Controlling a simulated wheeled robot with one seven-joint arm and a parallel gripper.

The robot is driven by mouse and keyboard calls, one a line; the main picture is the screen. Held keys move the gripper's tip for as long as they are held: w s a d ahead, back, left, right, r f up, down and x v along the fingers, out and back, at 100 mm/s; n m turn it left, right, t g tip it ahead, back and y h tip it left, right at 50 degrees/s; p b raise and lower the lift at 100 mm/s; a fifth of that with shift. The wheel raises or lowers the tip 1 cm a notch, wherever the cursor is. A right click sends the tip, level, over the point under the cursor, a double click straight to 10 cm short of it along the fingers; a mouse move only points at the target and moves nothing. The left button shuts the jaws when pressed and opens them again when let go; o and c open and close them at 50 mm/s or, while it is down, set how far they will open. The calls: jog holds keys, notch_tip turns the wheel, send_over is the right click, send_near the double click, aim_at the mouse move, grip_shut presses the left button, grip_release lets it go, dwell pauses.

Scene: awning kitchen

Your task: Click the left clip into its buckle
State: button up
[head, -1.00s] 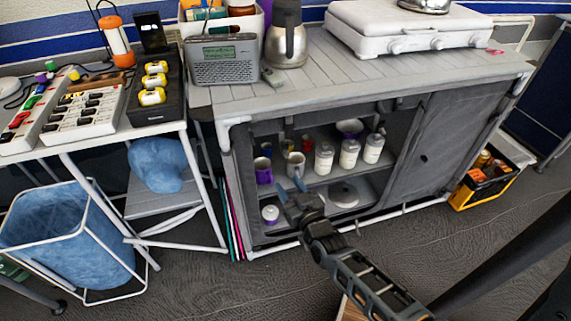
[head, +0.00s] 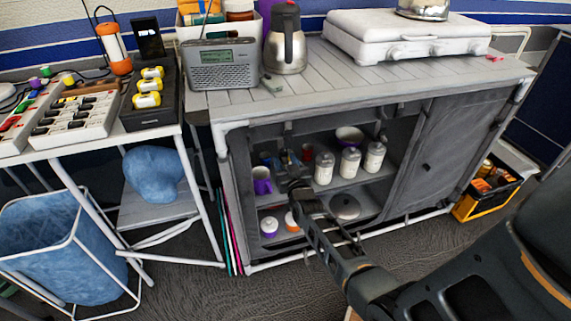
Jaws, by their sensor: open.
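The grey camping cupboard (head: 237,185) stands in the middle of the head view, its left part open and its right fabric door (head: 430,165) closed. Short dark pieces hang from the top edge of the opening, one at the left (head: 286,130) and one farther right (head: 382,112). They are too small to tell clip from buckle. My gripper (head: 284,157) is open at the front of the opening, below the left dark piece and right of a purple mug (head: 262,181). It is seen from behind, and I cannot tell whether it touches anything.
White jars (head: 349,162), a purple bowl (head: 349,135) and a lidded grey pan (head: 344,206) sit on the shelves. A radio (head: 222,66), a kettle (head: 285,45) and a white stove (head: 400,42) stand on top. A white side table (head: 62,160) is close on the left.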

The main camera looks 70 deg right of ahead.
grip_shut()
dwell(0.5)
